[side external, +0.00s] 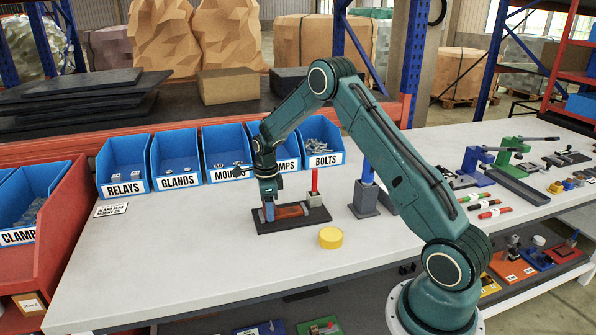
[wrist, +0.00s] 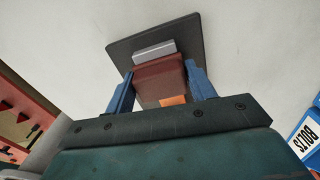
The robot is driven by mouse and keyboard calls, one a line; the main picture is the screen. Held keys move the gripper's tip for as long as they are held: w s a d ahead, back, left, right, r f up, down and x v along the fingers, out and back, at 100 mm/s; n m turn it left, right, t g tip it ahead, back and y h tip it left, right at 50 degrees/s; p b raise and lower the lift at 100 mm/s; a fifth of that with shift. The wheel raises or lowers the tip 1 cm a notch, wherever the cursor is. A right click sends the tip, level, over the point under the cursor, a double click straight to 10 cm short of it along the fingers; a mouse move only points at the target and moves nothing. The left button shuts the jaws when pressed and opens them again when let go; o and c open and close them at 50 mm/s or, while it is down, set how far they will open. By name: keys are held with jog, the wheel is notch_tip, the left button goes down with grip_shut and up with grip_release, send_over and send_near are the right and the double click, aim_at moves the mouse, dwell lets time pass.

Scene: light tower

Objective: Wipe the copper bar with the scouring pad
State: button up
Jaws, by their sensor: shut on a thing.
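My gripper (side external: 268,212) is low over the dark plate (side external: 318,216) on the bench. In the wrist view, my gripper's blue fingers (wrist: 160,88) are shut on the reddish-brown scouring pad (wrist: 160,76). The pad lies across the copper bar (wrist: 173,100), of which an orange end shows on the near side; the rest is hidden under the pad. A pale grey block (wrist: 154,50) stands on the plate (wrist: 122,47) at the far side of the pad. Whether the pad touches the bar cannot be told for certain.
Blue labelled bins (side external: 230,175) line the back. The bench's left front (side external: 170,260) is clear.

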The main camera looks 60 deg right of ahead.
jog(key=shift+w+a+r, duration=0.15)
jog(key=shift+w+r, duration=0.05)
jog(key=shift+r, duration=0.4)
jog(key=shift+w+a+r, duration=0.1)
jog(key=shift+w+r, duration=0.05)
jog(key=shift+r, duration=0.45)
jog(key=shift+s+d+r, duration=0.1)
jog(key=shift+s+r, duration=0.05)
jog(key=shift+r, duration=1.35)
jog(key=shift+s+r, duration=0.1)
jog(key=shift+r, duration=1.4)
jog(key=shift+f, duration=0.15)
jog(key=shift+w+a+f, duration=0.1)
jog(key=shift+w+f, duration=0.05)
jog(key=shift+f, duration=0.9)
jog(key=shift+w+a+f, duration=0.15)
jog(key=shift+f, duration=0.85)
jog(key=shift+w+a+f, duration=0.1)
jog(key=shift+w+f, duration=0.05)
jog(key=shift+f, duration=0.9)
jog(key=shift+f, duration=0.8)
jog(key=shift+s+d+r, duration=0.1)
jog(key=shift+s+d, duration=1.15)
jog(key=shift+s, duration=0.05)
